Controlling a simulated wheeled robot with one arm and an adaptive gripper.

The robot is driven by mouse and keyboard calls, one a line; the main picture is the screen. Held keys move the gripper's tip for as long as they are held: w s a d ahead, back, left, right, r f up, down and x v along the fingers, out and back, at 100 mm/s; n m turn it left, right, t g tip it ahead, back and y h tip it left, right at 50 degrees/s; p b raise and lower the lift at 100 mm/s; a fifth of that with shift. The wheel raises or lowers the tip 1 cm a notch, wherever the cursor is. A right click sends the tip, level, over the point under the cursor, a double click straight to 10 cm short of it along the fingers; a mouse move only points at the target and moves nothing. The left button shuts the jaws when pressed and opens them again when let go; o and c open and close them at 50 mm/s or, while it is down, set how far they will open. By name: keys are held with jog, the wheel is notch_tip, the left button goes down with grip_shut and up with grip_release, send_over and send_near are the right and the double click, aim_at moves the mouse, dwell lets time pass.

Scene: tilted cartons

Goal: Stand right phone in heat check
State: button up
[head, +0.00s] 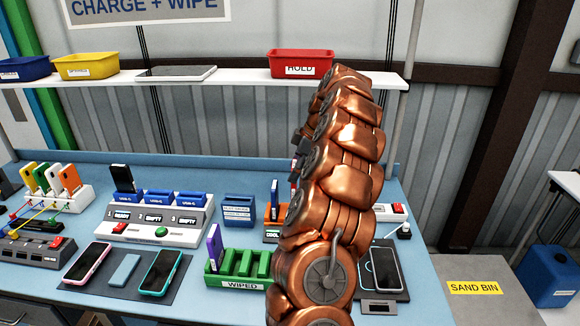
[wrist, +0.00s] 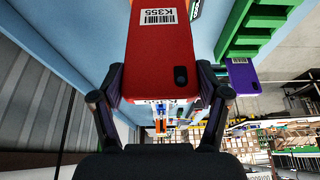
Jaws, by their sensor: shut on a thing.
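In the wrist view my gripper (wrist: 160,72) is shut on a red phone (wrist: 158,50), with one finger at each side edge. Its back faces the camera, showing a K355 label and a dark camera patch. A dark-screened phone (head: 385,268) lies on a pad at right.
A green WIPED rack (head: 237,284) holds a purple phone (head: 214,247); the purple phone also shows in the wrist view (wrist: 242,76). Pink-edged (head: 87,262) and teal-edged (head: 161,272) phones lie on a dark mat. A charging dock (head: 150,232) stands behind. A shelf hangs above.

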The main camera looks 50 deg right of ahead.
jog(key=shift+f+b, duration=2.05)
jog(key=shift+f, duration=1.55)
jog(key=shift+f+b, duration=0.3)
jog(key=shift+b, duration=0.1)
jog(key=o, duration=1.1)
jog(key=v, duration=1.2)
